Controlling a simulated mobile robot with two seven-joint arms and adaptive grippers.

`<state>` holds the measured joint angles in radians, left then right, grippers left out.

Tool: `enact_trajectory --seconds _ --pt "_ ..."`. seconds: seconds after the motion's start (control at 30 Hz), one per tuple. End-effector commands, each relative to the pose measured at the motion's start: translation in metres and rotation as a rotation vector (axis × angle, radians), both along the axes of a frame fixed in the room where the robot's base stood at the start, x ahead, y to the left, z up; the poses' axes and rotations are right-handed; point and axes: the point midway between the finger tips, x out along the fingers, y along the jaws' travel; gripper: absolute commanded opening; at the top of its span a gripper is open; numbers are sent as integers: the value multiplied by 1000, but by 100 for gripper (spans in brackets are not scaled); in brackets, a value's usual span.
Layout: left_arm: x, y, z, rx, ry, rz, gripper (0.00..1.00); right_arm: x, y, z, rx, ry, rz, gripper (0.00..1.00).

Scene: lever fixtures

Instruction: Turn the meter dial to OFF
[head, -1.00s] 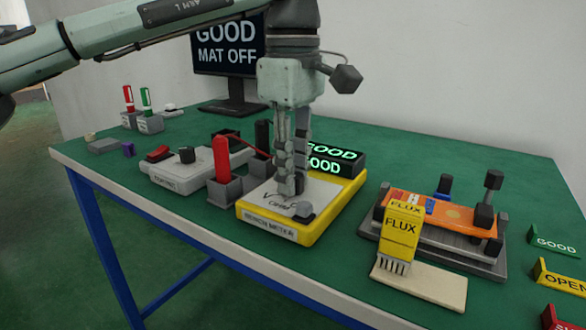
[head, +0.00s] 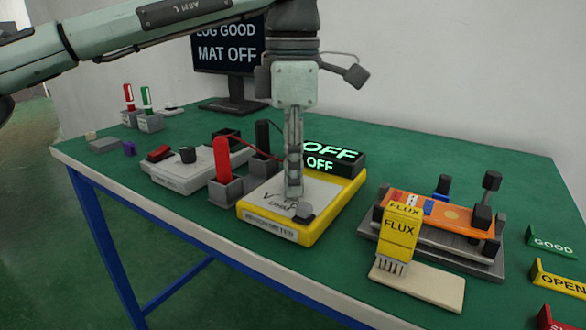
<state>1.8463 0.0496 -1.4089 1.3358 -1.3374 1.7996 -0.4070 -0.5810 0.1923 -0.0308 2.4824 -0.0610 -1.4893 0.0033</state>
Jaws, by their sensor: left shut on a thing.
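The yellow bench meter (head: 320,226) sits on the green table with a light grey face. Its raised display (head: 335,159) reads OFF in green letters. My left gripper (head: 294,192) points straight down onto the meter's face and is shut on the meter dial, which its fingers hide. I see the fingers edge-on. A small dark grey knob (head: 304,212) stands on the face just in front of the fingertips. My right gripper is not in view.
A red probe (head: 221,158) and a black probe (head: 262,137) stand in holders left of the meter. A grey box with a knob (head: 187,155) is further left. A FLUX bottle (head: 399,235) and an orange board (head: 455,215) are at the right. The monitor (head: 228,55) stands behind.

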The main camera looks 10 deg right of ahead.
Motion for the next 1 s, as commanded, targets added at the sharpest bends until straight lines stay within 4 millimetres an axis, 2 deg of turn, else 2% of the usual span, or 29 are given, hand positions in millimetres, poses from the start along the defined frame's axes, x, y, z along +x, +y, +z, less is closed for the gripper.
enact_trajectory --seconds 0.4,0.9,0.93,1.0 --pt "0 1 0 1 -1 168 0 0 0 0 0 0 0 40" --pt "0 1 0 1 0 186 0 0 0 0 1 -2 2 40" --pt "0 1 0 1 0 186 24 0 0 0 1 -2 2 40" --pt "0 1 0 1 0 185 33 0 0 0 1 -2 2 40"
